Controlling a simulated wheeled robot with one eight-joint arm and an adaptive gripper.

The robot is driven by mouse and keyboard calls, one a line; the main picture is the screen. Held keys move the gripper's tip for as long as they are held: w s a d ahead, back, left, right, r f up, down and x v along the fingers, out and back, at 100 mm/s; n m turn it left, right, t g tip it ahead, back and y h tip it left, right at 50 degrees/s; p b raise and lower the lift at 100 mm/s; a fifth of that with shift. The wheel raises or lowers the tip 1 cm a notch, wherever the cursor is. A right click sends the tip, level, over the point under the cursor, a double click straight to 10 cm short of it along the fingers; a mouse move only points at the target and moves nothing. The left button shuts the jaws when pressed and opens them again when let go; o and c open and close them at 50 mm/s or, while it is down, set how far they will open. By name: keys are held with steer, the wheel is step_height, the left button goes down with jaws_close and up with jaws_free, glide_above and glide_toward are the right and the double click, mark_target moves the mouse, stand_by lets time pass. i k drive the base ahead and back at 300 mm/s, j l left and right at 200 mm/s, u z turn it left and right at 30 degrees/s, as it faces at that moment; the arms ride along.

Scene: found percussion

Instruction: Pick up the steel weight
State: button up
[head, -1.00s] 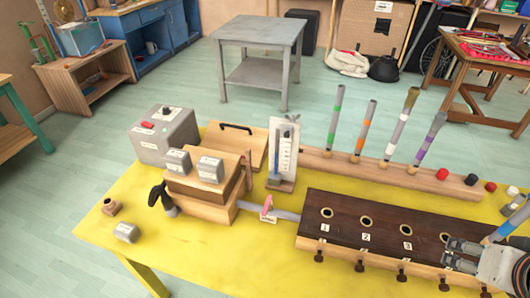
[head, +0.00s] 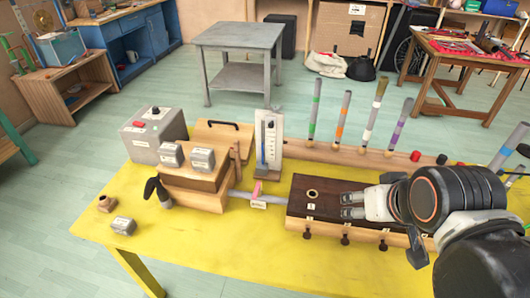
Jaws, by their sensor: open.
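One grey, steel-looking weight (head: 123,226) lies on the yellow table near its left front edge. Two similar grey weights with small labels, a left one (head: 171,154) and a right one (head: 202,160), sit side by side on the wooden bellows-like box (head: 193,191). My gripper (head: 348,206) is over the dark slotted board at the right, fingers pointing left. It is open and holds nothing visible. It is well to the right of all three weights and apart from them. My arm hides the right part of the board.
Colour-banded tubes (head: 340,118) rise from a rack at the back. A small brown pot (head: 106,203) is at the left.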

mark_target(202, 159)
steer(key=k+j+z, duration=0.1)
steer(key=j+z, duration=0.2)
steer(key=j, duration=1.35)
